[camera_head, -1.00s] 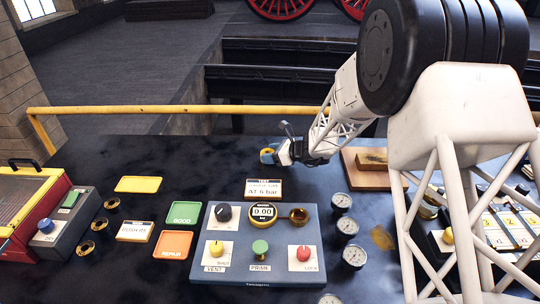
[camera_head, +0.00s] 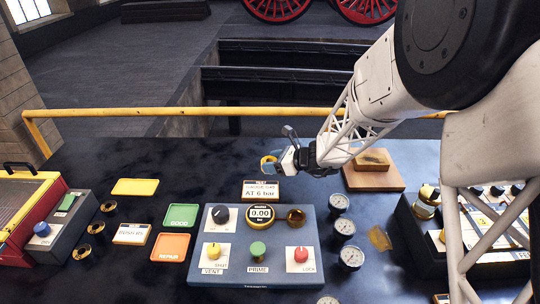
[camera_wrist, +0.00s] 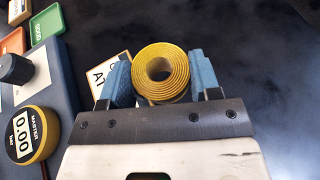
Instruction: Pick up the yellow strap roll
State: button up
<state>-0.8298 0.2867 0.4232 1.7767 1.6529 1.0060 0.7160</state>
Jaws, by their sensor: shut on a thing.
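The yellow strap roll (camera_wrist: 161,72) is a coiled yellow band with an open centre. In the wrist view it sits between the two blue fingers of my gripper (camera_wrist: 160,82), which is shut on it. I cannot tell from these views exactly how high the roll is above the table.
The test panel (camera_head: 262,268) with knobs and a gauge stands in front, with the sign (camera_head: 261,191) behind it. Several small gauges (camera_head: 341,203) line its right. A wooden block (camera_head: 374,182) lies at right. Green (camera_head: 181,217) and orange (camera_head: 171,247) trays lie left.

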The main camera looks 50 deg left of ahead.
jog(key=shift+s+d+r, duration=0.1)
jog(key=shift+s+d, duration=0.55)
jog(key=shift+d, duration=0.3)
jog(key=shift+s+d+r, duration=0.1)
jog(key=shift+s+d, duration=0.5)
jog(key=shift+d, duration=0.35)
jog(key=shift+s+d+r, duration=0.1)
jog(key=shift+s+d, duration=0.55)
jog(key=shift+d, duration=0.3)
